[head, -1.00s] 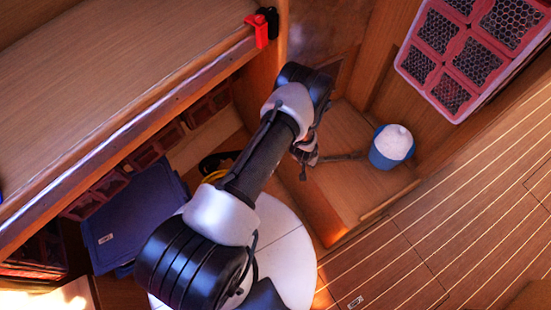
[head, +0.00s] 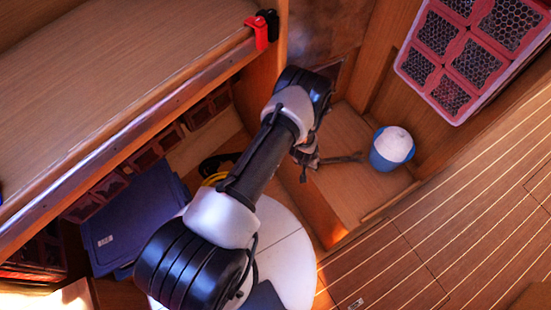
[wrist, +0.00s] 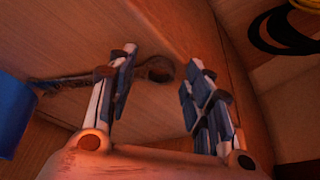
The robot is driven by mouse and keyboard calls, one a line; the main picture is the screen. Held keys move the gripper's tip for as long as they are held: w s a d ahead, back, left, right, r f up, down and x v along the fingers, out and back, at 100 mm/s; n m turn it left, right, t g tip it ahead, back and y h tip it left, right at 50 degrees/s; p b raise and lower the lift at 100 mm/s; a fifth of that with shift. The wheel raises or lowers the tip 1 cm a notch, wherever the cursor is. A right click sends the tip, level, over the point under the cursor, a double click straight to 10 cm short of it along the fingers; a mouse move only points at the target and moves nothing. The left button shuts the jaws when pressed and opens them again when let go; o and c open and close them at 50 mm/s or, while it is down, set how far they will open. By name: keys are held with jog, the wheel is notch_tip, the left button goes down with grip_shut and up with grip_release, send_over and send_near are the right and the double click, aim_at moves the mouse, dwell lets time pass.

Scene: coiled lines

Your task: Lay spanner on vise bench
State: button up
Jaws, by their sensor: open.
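A dark spanner (wrist: 68,81) lies on a wooden step (head: 362,197). In the wrist view its ring end shows between my finger tips, and its other end reaches left behind the left finger. In the head view the spanner (head: 343,159) runs right from my gripper (head: 306,157) toward a blue tub. My gripper (wrist: 163,60) is open, with the fingers on either side of the ring end and a clear gap between them. I cannot tell whether they touch it. No vise shows clearly, so I cannot tell which surface is the vise bench.
The blue tub (head: 383,158) with white contents stands on the step. Black and yellow coiled lines (head: 214,176) lie left of my arm. A long wooden bench top (head: 110,70) fills the upper left, with a red clip (head: 257,32) at its end. A dark blue bin (head: 135,215) is below.

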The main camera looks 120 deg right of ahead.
jog(key=p+v, duration=0.4)
jog(key=v, duration=0.8)
jog(key=shift+s+r+p, duration=0.1)
jog(key=shift+p, duration=0.25)
jog(key=shift+c, duration=0.3)
jog(key=s+a+r+m+t+y+p, duration=0.1)
jog(key=s+r+m, duration=0.2)
jog(key=s+m, duration=0.3)
jog(key=s+a+r+m+t+y+p, duration=0.1)
jog(key=s+r+m+y+p, duration=0.1)
jog(key=s+m, duration=0.4)
jog(key=b, duration=0.5)
send_over(335, 160)
jog(key=w, duration=0.1)
notch_tip(335, 160, down, 12)
jog(key=shift+a+r, duration=0.1)
jog(key=shift+r, duration=0.1)
jog(key=f+b, duration=0.2)
jog(key=f, duration=0.1)
jog(key=s+f, duration=0.1)
jog(key=f, duration=0.1)
jog(key=shift+d+b, duration=0.2)
jog(key=shift+b, duration=0.2)
jog(key=shift+c, duration=0.5)
grip_shut()
